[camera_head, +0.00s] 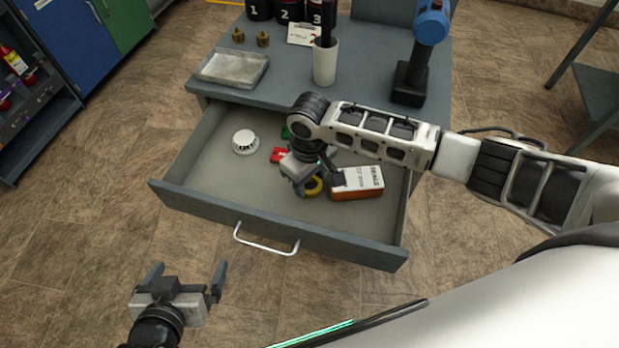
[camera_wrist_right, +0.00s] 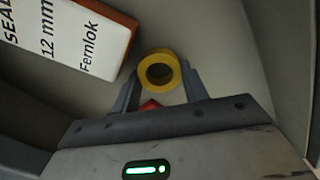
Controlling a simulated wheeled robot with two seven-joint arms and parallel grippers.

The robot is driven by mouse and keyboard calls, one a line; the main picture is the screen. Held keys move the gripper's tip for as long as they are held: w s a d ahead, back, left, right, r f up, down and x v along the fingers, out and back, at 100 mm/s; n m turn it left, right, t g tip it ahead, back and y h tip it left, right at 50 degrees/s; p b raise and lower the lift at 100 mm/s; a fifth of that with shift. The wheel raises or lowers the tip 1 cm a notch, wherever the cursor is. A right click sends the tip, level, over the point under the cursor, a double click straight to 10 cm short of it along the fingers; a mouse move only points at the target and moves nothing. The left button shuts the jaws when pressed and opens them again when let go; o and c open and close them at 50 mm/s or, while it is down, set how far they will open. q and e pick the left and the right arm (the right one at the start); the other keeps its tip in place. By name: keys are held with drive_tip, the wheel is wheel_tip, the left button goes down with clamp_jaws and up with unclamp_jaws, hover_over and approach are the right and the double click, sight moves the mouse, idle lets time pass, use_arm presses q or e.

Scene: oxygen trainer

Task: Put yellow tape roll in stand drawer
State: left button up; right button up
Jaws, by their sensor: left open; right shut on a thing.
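The yellow tape roll (camera_wrist_right: 159,53) shows between the fingertips of my right gripper (camera_wrist_right: 160,85) in the right wrist view, and the gripper is shut on it. In the head view the yellow tape roll (camera_head: 314,186) is partly hidden by my right gripper (camera_head: 304,180). Both are inside the open drawer (camera_head: 215,186) of the grey stand (camera_head: 285,88). Whether the roll touches the drawer floor I cannot tell. My left gripper (camera_head: 186,272) is open and empty, in front of the drawer at the lower left.
The drawer holds a white round detector (camera_head: 245,142), a red item (camera_head: 278,155) and a white-orange box (camera_head: 357,183) close to my right gripper. On the stand top are a metal tray (camera_head: 233,68), a white cup (camera_head: 325,62) and a blue drill (camera_head: 430,28). The drawer's left part has free room.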

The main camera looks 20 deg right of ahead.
sight(309, 183)
drive_tip(key=shift+f, duration=0.2)
drive_tip(key=o, duration=1)
wheel_tip(309, 183, up, 12)
drive_tip(key=shift+r+p, duration=0.15)
drive_tip(key=shift+p, duration=0.35)
